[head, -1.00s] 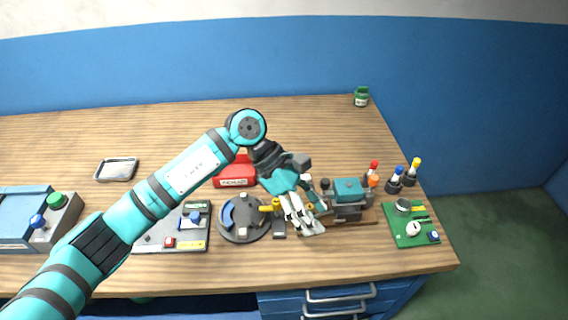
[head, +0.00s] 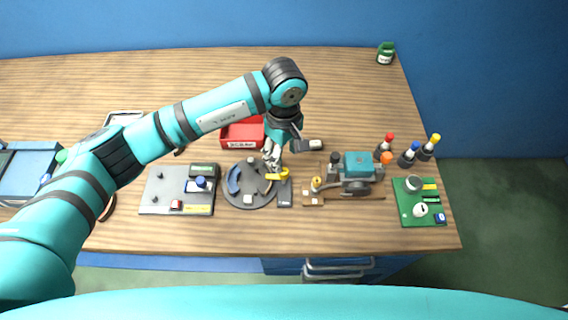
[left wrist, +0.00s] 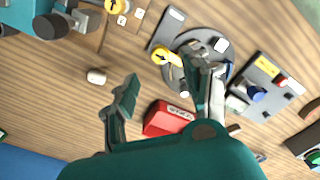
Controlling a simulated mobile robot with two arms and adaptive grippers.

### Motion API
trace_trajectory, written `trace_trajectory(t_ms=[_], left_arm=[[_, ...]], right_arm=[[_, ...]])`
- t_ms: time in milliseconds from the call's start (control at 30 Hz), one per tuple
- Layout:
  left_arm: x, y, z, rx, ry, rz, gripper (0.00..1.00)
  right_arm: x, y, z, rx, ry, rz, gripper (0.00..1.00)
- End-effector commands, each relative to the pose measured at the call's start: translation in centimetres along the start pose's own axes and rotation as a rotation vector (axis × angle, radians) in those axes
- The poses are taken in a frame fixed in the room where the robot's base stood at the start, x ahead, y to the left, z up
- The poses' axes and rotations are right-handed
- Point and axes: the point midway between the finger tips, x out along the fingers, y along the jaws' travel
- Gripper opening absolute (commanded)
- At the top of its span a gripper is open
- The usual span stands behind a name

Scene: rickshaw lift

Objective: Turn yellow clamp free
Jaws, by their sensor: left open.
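The yellow clamp (head: 277,175) is a small lever beside the dark round plate (head: 236,203), at its right edge. It also shows in the left wrist view (left wrist: 160,56), with a dark arrow on its round end. My left gripper (head: 271,164) is open and points down just behind the clamp. In the left wrist view its fingers (left wrist: 174,66) are spread wide, and the clamp shows in the space between them, nearer the right finger. That finger covers part of the round plate. I cannot tell whether it touches anything. My right gripper is not in view.
A red bin (head: 241,136) stands behind the plate. A grey panel (head: 163,201) lies left. Right are a second yellow knob (head: 316,183), a teal machine (head: 357,167), several bottles (head: 408,155) and a green board (head: 407,209).

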Motion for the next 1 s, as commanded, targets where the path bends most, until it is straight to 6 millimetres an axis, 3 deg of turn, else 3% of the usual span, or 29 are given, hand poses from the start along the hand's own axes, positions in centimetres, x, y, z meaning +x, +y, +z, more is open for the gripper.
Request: trace_trajectory(t_ms=[133,333,500,767,1000], left_arm=[[3.0,-0.1,0.1,-0.001,-0.003,-0.004,0.49],[6.1,0.0,0.1,-0.001,-0.002,-0.002,0.49],[7.2,0.0,0.0,0.0,0.0,0.0,0.49],[7.5,0.0,0.0,0.001,0.0,0.0,0.49],[7.4,0.0,0.0,0.001,0.0,0.001,0.22]], right_arm=[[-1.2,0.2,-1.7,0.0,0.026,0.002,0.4],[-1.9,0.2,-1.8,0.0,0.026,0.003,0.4],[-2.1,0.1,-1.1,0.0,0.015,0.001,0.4],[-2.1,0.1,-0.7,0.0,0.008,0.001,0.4],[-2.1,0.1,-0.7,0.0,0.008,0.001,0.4]])
